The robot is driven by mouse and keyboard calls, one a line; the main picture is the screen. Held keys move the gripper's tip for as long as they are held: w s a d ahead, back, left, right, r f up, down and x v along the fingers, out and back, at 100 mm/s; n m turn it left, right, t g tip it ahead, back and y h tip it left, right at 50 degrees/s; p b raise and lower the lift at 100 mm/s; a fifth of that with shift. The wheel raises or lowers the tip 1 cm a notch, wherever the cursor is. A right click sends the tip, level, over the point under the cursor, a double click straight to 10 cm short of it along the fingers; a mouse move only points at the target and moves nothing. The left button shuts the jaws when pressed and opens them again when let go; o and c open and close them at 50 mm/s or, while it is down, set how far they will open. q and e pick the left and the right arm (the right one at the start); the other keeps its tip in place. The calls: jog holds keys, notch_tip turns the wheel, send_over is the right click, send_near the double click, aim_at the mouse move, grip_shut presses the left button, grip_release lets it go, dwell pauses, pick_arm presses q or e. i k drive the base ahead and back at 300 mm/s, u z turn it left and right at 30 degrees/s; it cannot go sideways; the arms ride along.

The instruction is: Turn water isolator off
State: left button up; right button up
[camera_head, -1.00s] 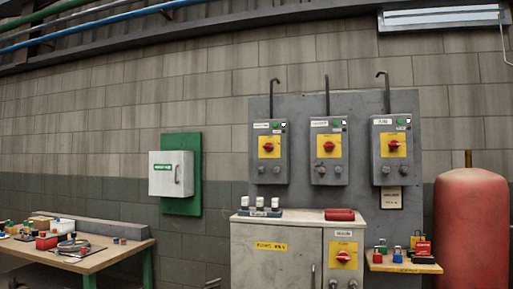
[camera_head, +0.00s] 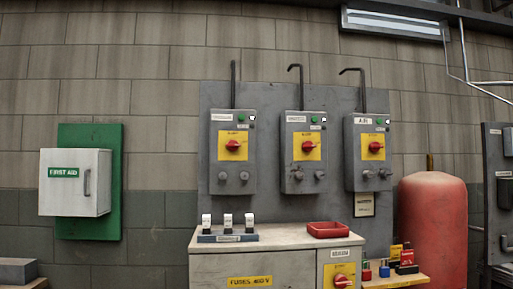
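Three grey isolator boxes hang on a grey back panel, each with a red rotary knob on a yellow plate: the left box (camera_head: 233,166), the middle box (camera_head: 303,166) and the right box (camera_head: 370,166). The right box's label appears to read AIR; the left and middle labels are too small to read surely. A fourth red knob (camera_head: 342,280) on a yellow plate is on the cabinet below, cut by the bottom edge; its label is unclear. I cannot tell which is the water isolator. Neither of my grippers is in view.
The grey cabinet (camera_head: 270,266) stands below the panel, with a red tray (camera_head: 328,230) and a small rack (camera_head: 228,238) on top. A small shelf (camera_head: 398,282) with padlocks is beside it. A red tank (camera_head: 433,230) stands right; a first aid box (camera_head: 76,182) hangs left.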

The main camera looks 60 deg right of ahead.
aim_at(307, 145)
jog(key=z, duration=0.3)
jog(key=i, duration=1.25)
jog(key=z, duration=0.75)
